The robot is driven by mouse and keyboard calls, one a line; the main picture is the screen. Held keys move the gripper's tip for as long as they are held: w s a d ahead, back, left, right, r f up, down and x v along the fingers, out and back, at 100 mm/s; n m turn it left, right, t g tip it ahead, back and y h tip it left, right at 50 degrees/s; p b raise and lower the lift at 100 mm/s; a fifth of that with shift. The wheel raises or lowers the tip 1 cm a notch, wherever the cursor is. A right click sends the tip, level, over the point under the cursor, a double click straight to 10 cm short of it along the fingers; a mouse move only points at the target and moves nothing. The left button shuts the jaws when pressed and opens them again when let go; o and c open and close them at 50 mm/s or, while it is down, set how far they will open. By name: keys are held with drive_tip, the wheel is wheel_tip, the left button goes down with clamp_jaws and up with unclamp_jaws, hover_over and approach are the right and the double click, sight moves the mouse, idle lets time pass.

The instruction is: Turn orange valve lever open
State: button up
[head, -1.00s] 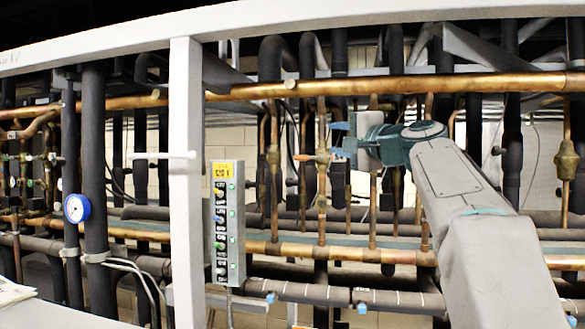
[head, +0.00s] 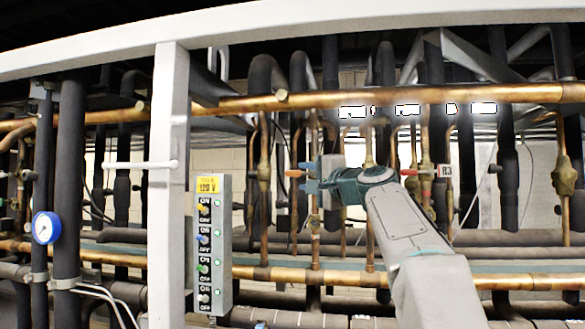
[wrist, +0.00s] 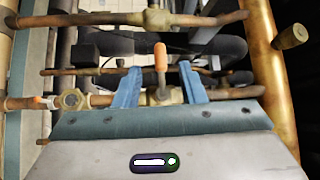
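The orange valve lever (head: 295,173) shows in the head view just left of my gripper's fingertips, on a vertical copper pipe line. In the wrist view the orange lever (wrist: 160,57) points up the picture, in the gap between the two blue fingers. My gripper (head: 304,176) is open, and the wrist view also shows its spread fingers (wrist: 160,82). There is a visible gap on both sides of the lever. The lever's grey stem runs down to a brass valve body (wrist: 165,95), partly hidden behind my gripper.
A thick copper pipe (head: 390,97) crosses above my gripper and another copper pipe (head: 330,276) runs below. A switch panel (head: 211,245) and a white post (head: 168,180) stand to the left. A second orange-red lever (head: 408,172) sits right, near an R3 tag (head: 444,170).

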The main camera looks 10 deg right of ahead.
sight(294, 174)
drive_tip(key=p+x, duration=0.2)
drive_tip(key=x, duration=0.4)
drive_tip(key=shift+r+p, duration=0.15)
drive_tip(key=shift+p, duration=0.2)
drive_tip(key=shift+w+a, duration=0.2)
drive_tip(key=shift+w, duration=0.35)
clamp_jaws()
